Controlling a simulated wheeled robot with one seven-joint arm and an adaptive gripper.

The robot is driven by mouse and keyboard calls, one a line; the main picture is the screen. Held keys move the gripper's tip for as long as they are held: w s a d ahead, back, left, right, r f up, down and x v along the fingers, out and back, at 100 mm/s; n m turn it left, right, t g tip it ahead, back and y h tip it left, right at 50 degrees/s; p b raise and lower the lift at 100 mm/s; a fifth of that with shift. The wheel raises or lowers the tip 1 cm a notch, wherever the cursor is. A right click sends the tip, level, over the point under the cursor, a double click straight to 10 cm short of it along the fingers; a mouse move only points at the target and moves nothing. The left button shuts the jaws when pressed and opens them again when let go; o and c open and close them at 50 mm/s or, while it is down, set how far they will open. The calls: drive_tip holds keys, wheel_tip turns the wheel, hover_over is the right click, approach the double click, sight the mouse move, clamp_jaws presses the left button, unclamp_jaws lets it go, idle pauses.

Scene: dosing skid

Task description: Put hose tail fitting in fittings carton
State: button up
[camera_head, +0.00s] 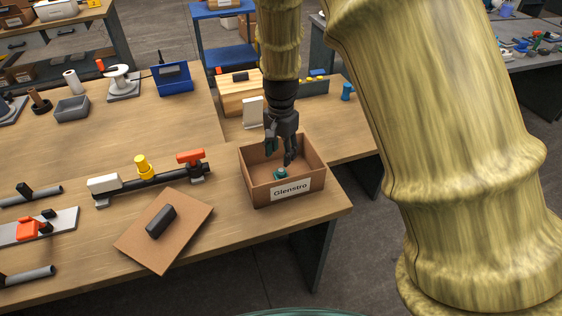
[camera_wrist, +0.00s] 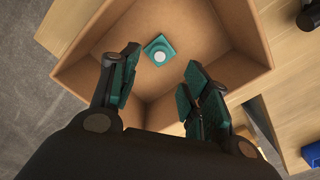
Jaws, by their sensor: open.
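The fittings carton (camera_head: 258,195) is an open brown box with a white label reading "Glenstro", near the right front corner of the bench. In the wrist view its inside floor (camera_wrist: 185,75) and walls show. A small teal fitting with a pale round top, which looks like the hose tail fitting (camera_head: 281,173), rests on the carton floor; it also shows in the wrist view (camera_wrist: 159,50). My gripper (camera_head: 279,160) is pointing down over the carton. Its fingers are open and empty, apart from the fitting, as the wrist view shows (camera_wrist: 158,92).
A brown board (camera_head: 135,243) with a dark block (camera_head: 161,221) lies left of the carton. Behind it is a dark pipe assembly with an orange-handled valve (camera_head: 190,157) and a yellow part (camera_head: 143,167). A wooden box (camera_head: 240,95) and white stand (camera_head: 253,113) are behind the carton.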

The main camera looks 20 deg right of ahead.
drive_tip(key=shift+r+b, duration=0.35)
drive_tip(key=shift+r, duration=2.3)
